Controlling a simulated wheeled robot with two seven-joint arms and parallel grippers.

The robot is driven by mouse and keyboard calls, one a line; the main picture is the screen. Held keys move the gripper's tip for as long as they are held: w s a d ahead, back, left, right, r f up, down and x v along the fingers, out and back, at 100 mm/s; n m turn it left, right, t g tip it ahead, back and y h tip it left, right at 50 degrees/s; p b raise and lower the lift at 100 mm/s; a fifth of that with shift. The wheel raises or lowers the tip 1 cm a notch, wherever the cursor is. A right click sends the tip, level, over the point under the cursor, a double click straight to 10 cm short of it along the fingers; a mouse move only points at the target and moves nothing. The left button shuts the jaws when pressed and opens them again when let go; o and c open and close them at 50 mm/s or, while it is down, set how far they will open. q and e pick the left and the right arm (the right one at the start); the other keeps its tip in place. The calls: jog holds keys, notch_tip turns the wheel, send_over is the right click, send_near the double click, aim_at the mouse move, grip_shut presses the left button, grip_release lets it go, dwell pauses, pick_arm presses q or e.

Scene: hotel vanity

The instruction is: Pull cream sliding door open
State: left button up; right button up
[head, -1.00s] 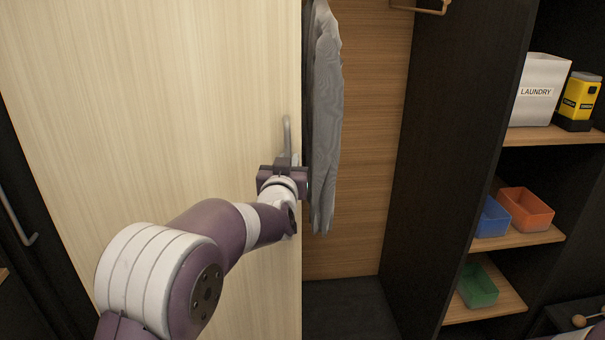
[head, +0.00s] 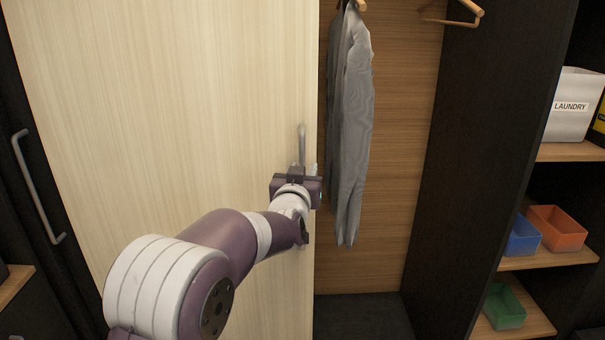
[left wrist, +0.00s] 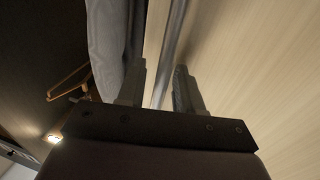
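The cream sliding door (head: 180,110) fills the left half of the head view, its right edge beside the open closet. A grey vertical bar handle (head: 302,145) stands near that edge. My left gripper (head: 300,172) is at the lower part of the handle. In the left wrist view, the two fingers of my left gripper (left wrist: 160,85) are apart, with the grey handle bar (left wrist: 172,45) running between them. I see a gap beside the bar, so the fingers look open around it; contact is unclear. My right gripper is out of view.
A grey shirt (head: 352,130) hangs in the closet just right of the door edge. Shelves at right hold a laundry bin (head: 570,105), an orange box (head: 557,228), a blue box (head: 523,236) and a green box (head: 504,305). Another bar handle (head: 38,190) is at far left.

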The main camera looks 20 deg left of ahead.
pick_arm(q)
jog(key=shift+s, duration=0.15)
jog(key=s+d+b, duration=0.1)
jog(key=s, duration=1.1)
jog(key=shift+s+d+b, duration=0.15)
jog(key=shift+d+b, duration=0.1)
jog(key=shift+b, duration=0.05)
